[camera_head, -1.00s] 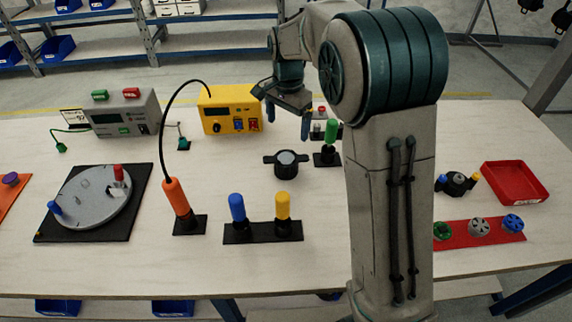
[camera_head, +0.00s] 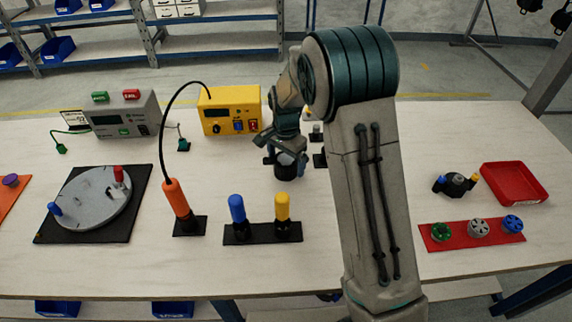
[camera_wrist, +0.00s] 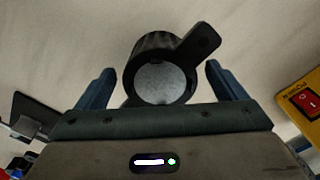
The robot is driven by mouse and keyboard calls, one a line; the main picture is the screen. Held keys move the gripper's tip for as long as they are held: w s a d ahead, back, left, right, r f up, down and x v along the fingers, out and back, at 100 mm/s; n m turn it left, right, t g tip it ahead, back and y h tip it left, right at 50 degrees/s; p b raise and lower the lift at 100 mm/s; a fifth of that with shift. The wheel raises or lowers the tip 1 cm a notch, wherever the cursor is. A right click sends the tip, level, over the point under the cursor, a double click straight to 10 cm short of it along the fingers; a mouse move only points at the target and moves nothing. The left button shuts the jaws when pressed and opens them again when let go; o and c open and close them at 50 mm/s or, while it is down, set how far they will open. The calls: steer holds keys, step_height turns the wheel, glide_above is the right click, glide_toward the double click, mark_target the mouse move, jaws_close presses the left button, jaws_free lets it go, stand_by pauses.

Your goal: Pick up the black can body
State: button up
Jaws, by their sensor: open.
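The black can body (camera_head: 287,170) stands on the table near its middle, partly covered by my gripper in the head view. In the wrist view the can body (camera_wrist: 146,47) is a black ribbed cylinder with a pale grey round face, and a flat black tab sticks out to its upper right. My gripper (camera_wrist: 159,80) is open, with one blue finger on each side of the can body. Both fingers look apart from it. In the head view my gripper (camera_head: 287,160) is low, at the can body.
Behind stands a yellow power box (camera_head: 230,110). In front is a black stand (camera_head: 262,233) with blue and yellow handles. An orange-handled tool (camera_head: 177,201) stands to the left, a red tray (camera_head: 514,183) far right. Bare table lies between the can body and the front stand.

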steer(key=shift+f, duration=0.55)
steer(key=c, duration=1.4)
steer(key=shift+o, duration=0.2)
steer(key=shift+r, duration=0.1)
